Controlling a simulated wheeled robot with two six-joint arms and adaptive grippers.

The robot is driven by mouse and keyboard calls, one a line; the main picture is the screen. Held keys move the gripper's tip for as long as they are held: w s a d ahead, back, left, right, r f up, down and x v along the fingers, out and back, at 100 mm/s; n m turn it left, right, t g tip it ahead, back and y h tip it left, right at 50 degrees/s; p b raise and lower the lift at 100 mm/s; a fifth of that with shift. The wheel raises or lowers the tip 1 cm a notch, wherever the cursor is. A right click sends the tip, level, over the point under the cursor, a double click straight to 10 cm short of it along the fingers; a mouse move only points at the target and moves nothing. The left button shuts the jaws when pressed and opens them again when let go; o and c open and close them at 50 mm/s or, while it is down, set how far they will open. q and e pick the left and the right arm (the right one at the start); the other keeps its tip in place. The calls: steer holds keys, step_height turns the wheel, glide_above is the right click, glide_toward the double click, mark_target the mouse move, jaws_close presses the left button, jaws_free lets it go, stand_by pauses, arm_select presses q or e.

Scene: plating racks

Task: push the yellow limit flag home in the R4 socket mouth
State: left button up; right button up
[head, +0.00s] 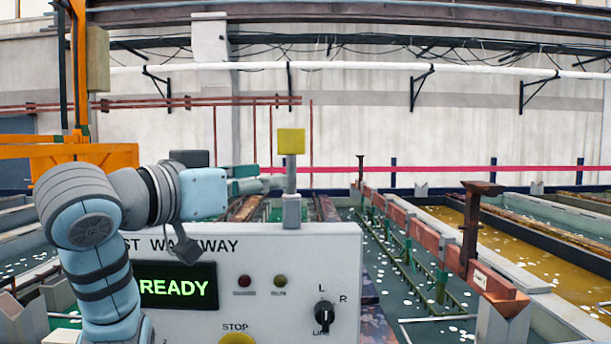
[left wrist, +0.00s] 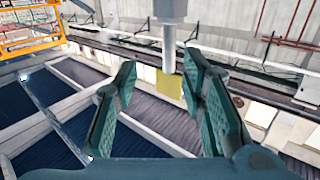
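The yellow limit flag (head: 291,141) is a small yellow plate on an upright grey stem (head: 291,178). The stem's foot stands in a grey socket block (head: 291,211) on top of the console; no R4 label is readable, and I cannot tell how deep it sits. My left gripper (head: 280,182) reaches in from the left at stem height, below the plate. In the left wrist view the flag (left wrist: 169,86) appears inverted, and my left gripper (left wrist: 160,62) is open, with its fingers on either side of the stem and apart from it. My right gripper is not in view.
The white console (head: 300,265) has a lit READY display (head: 178,287), a selector knob (head: 325,316) and a yellow stop button (head: 238,339). Behind it are tanks and a copper-coloured bar (head: 445,255) with upright posts. Air around the flag's plate is clear.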

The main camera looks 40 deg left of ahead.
mark_target(288, 173)
arm_select(q)
steer(key=w, duration=0.1)
steer(key=w+p, duration=0.1)
steer(key=w+r, duration=0.1)
steer(key=shift+a, duration=0.35)
steer(key=w, duration=0.2)
steer(key=w+p, duration=0.1)
steer(key=w, duration=0.1)
steer(key=w+p, duration=0.1)
steer(key=w, duration=0.1)
steer(key=shift+w+a+f, duration=0.3)
steer(key=shift+a, duration=0.05)
steer(key=shift+w, duration=0.25)
steer(key=shift+s+d, duration=0.1)
steer(key=shift+s, duration=0.2)
steer(key=shift+c, duration=0.6)
steer(key=shift+s, duration=0.15)
steer(key=c, duration=0.7)
jaws_close()
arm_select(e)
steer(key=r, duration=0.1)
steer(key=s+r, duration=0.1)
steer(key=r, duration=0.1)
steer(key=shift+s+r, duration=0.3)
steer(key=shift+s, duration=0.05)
